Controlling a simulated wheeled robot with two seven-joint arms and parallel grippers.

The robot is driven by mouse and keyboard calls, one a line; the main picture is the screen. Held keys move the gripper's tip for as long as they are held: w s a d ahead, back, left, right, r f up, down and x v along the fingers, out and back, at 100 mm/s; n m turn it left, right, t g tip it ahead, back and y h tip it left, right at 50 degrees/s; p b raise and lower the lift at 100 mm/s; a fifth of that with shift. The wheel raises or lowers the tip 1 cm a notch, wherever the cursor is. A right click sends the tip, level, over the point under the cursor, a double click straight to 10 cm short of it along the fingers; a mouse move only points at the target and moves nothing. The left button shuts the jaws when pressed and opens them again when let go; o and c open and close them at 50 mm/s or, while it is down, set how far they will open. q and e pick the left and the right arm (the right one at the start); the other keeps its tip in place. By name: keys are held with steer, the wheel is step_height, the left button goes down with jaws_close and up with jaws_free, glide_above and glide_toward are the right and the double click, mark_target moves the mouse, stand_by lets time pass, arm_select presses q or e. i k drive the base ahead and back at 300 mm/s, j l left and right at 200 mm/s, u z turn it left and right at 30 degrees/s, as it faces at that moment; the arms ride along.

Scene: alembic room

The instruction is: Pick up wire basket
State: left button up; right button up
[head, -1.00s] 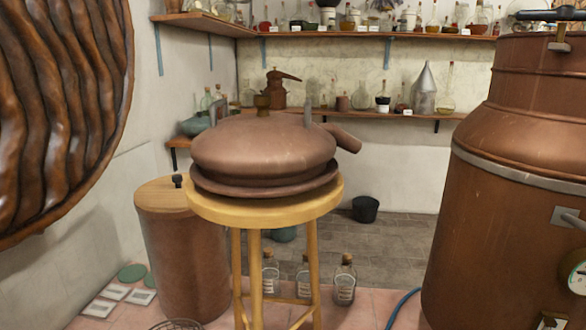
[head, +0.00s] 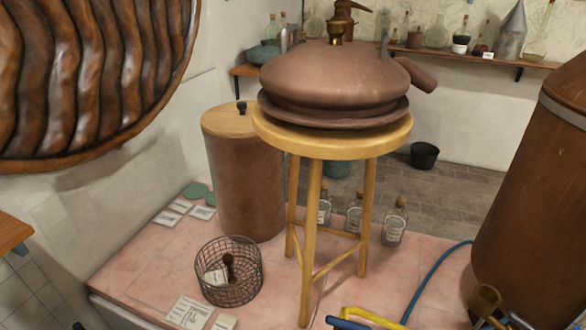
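The wire basket (head: 232,287) stands upright on the pink tiled platform, left of the wooden stool. It is a round, dark mesh basket. A small brown object and a pale label-like piece show inside it or through its mesh. Neither of my grippers can be made out in the head view.
A wooden stool (head: 333,145) bears a copper still head (head: 335,80). A copper drum (head: 245,185) with a wooden lid stands behind the basket. Cards (head: 188,312) lie in front of it. Corked bottles (head: 394,220), a blue hose (head: 432,275) and a large copper vessel (head: 535,190) are to the right.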

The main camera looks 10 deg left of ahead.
mark_target(228, 258)
steer(key=k+l+z, duration=0.1)
steer(key=k+l, duration=0.65)
